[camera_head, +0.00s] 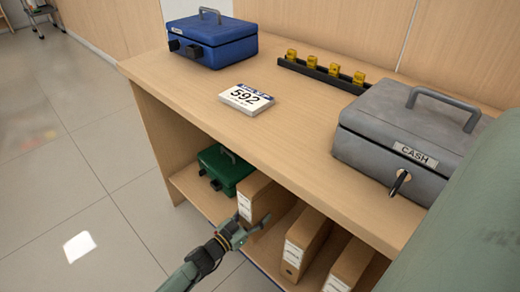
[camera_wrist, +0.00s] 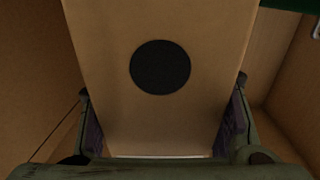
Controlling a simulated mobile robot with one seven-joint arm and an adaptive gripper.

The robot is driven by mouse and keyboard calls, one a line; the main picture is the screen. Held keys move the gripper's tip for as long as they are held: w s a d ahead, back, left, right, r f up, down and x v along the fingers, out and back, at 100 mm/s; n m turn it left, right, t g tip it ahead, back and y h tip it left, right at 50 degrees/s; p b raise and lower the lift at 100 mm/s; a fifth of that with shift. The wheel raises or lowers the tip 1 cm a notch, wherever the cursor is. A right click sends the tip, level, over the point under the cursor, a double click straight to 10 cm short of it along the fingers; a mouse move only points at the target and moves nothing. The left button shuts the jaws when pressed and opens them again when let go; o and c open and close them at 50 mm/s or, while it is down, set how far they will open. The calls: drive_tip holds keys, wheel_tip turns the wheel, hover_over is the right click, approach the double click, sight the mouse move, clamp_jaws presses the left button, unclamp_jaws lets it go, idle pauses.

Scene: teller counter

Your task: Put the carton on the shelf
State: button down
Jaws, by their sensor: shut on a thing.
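The tan carton (camera_head: 258,197) is upright in the lower shelf bay, between the green cash box and the other tan cartons. My gripper (camera_head: 245,228) reaches in from the front and is shut on its lower front part. In the wrist view the carton (camera_wrist: 160,115) fills the middle, with a black round spot on its face and a finger on each side. The wooden shelf (camera_head: 188,184) lies under the counter top. I cannot tell whether the carton's bottom touches it.
The green cash box (camera_head: 225,168) stands left of the held carton. Two more tan cartons (camera_head: 306,243) (camera_head: 350,267) stand to its right. The counter top (camera_head: 290,125) overhangs the bay and bears a blue cash box (camera_head: 212,40), a grey cash box (camera_head: 410,135) and number cards (camera_head: 246,98).

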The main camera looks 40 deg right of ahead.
drive_tip(key=shift+f+b, duration=0.3)
drive_tip(key=shift+f, duration=1.65)
drive_tip(key=shift+c, duration=2.4)
unclamp_jaws()
drive_tip(key=shift+f, duration=0.15)
drive_tip(key=shift+a, duration=0.1)
drive_tip(key=s+a, duration=0.1)
drive_tip(key=a, duration=1)
drive_tip(key=shift+a, duration=0.4)
